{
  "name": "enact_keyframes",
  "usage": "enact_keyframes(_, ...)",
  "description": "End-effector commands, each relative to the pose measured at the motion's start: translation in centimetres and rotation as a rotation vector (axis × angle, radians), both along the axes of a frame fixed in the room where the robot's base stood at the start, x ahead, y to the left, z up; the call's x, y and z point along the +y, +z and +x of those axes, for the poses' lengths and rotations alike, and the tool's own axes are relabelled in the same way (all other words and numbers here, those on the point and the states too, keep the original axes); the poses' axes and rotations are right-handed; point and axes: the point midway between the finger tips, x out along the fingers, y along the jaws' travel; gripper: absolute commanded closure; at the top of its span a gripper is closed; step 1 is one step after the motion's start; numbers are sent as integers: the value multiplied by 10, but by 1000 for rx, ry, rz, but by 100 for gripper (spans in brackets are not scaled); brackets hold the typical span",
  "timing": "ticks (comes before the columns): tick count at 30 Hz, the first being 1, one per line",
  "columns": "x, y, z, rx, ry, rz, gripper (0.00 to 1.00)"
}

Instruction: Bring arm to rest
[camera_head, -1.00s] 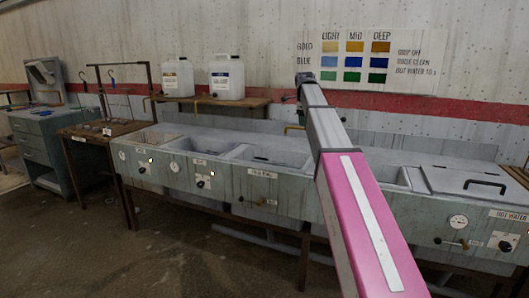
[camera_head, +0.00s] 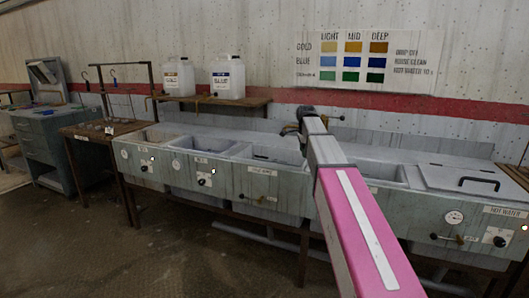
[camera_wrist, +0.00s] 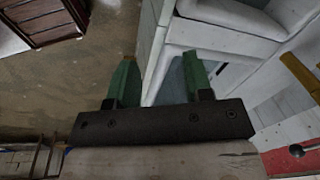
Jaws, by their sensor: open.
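My arm (camera_head: 355,215), with a pink link and a grey forearm, reaches from the lower right of the head view out over the sink row. Its far end is above the back of the basins, near the wall shelf. My gripper (camera_wrist: 160,66) shows in the wrist view with two green fingers spread wide apart. Nothing is between the fingers. The fingers point over a grey basin edge and the brown floor. In the head view the fingers are too small and dark to make out clearly.
The sink row (camera_head: 215,180) with several basins lies under my arm. Two white jugs, one labelled blue (camera_head: 227,77), stand on a shelf (camera_head: 213,101). A hook rack on a brown table (camera_head: 104,129) and a drawer cabinet (camera_head: 42,150) stand left. The front floor (camera_head: 150,250) is clear.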

Motion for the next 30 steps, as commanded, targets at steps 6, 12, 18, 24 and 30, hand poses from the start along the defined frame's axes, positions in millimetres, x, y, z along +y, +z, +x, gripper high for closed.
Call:
enact_keyframes(6,-2,-95,-55,47,295,-27,54)
enact_keyframes(12,-4,-170,-108,85,583,-48,54)
enact_keyframes(18,-6,-235,-167,116,870,-61,54)
enact_keyframes(24,-7,-289,-231,139,1155,-68,54)
enact_keyframes(30,-8,-326,-285,153,1393,-70,54)
